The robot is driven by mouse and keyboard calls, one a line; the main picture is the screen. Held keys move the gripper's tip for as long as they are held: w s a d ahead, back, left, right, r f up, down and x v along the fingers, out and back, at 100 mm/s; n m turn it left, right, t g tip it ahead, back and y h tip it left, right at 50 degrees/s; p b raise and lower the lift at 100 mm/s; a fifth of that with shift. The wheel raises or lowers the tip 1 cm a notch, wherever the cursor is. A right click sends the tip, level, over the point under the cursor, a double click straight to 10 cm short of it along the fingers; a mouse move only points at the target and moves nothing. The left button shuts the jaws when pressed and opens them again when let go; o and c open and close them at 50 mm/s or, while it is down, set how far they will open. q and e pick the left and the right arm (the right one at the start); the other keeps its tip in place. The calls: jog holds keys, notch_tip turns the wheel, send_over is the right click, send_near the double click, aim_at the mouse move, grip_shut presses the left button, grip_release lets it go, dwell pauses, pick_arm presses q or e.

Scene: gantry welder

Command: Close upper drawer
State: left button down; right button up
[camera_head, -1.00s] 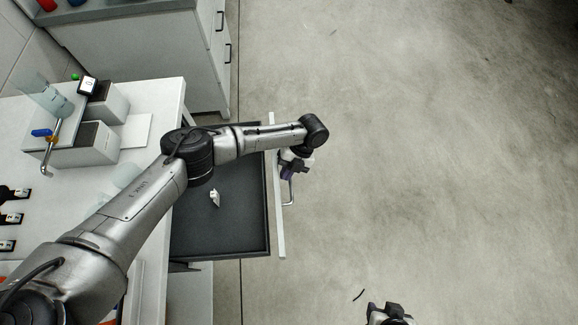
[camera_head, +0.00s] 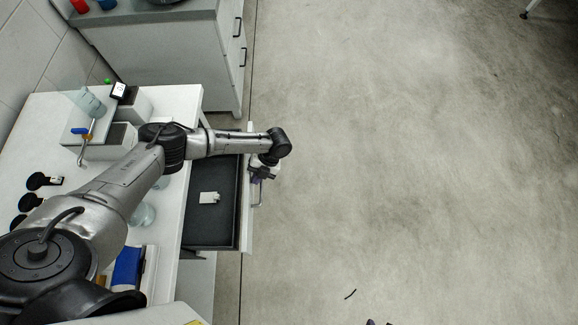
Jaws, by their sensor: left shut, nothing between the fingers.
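The upper drawer (camera_head: 213,232) is pulled out from the white table on the left. It has a dark tray inside, a white front panel (camera_head: 247,225) and a metal handle (camera_head: 259,192). A small white object (camera_head: 209,198) lies in the tray. My left arm reaches over the table and the drawer. My left gripper (camera_head: 263,173) is shut and empty at the outer side of the front panel, close to the handle; the wrist above partly hides it, and I cannot tell whether it touches. Only a sliver of what may be my right gripper shows at the bottom edge.
The white table (camera_head: 180,110) bears boxes, a tap-like device, dark round items and a blue object (camera_head: 128,267). A grey cabinet (camera_head: 190,50) with handles stands beyond it.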

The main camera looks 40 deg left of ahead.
pick_arm(q)
jog(key=s+a+p, duration=0.1)
jog(key=s+a, duration=0.1)
jog(key=a, duration=0.1)
jog(key=s+a, duration=0.3)
jog(key=s+a+p, duration=0.1)
jog(key=s+a, duration=0.1)
jog(key=a, duration=0.2)
jog(key=shift+s+p, duration=0.15)
jog(key=shift+p, duration=0.2)
jog(key=shift+s+a+f, duration=0.1)
jog(key=shift+s+a, duration=0.3)
jog(key=shift+a, duration=0.15)
